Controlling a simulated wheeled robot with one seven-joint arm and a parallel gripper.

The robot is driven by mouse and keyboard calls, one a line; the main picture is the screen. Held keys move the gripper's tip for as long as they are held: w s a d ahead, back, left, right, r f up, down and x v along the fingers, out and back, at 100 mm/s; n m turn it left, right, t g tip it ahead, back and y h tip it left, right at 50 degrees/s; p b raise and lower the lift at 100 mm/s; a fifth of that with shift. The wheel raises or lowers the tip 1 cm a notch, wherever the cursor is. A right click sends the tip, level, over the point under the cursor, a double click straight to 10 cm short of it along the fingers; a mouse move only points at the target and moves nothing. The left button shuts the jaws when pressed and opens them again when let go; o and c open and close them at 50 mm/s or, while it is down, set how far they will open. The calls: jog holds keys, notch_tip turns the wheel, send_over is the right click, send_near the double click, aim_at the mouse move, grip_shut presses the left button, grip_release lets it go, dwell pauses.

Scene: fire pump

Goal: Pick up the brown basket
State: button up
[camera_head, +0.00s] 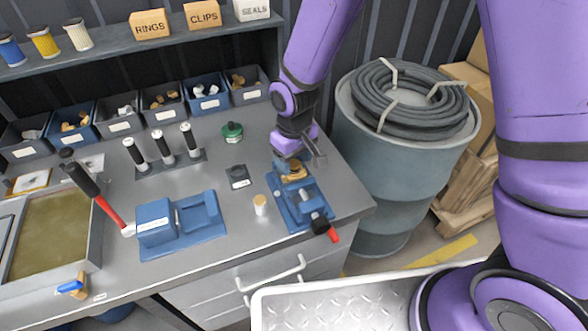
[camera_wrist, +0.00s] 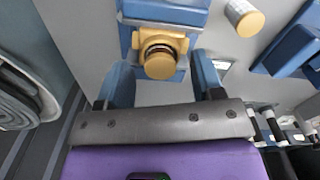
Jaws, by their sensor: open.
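I see nothing that is clearly a brown basket. A small tan cylinder (camera_head: 261,206) stands upright on the grey bench; it also shows at the top right of the wrist view (camera_wrist: 245,20). A brass-coloured fitting (camera_head: 294,173) with a round dark-ringed opening sits on a blue fixture (camera_head: 291,207). In the wrist view the fitting (camera_wrist: 162,54) lies ahead of and between my fingers. My gripper (camera_wrist: 161,72) is open and empty, over the far end of the fixture. I cannot tell whether a finger touches the fitting.
A blue block fixture (camera_head: 156,224), a black square piece (camera_head: 238,177) and a green round part (camera_head: 232,131) stand left of my gripper. Several parts bins line the back. A drum with coiled hose (camera_head: 372,165) stands beyond the bench's right edge. A red-and-black tool lies near the front.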

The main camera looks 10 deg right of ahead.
jog(key=c, duration=1)
jog(key=shift+r, duration=0.1)
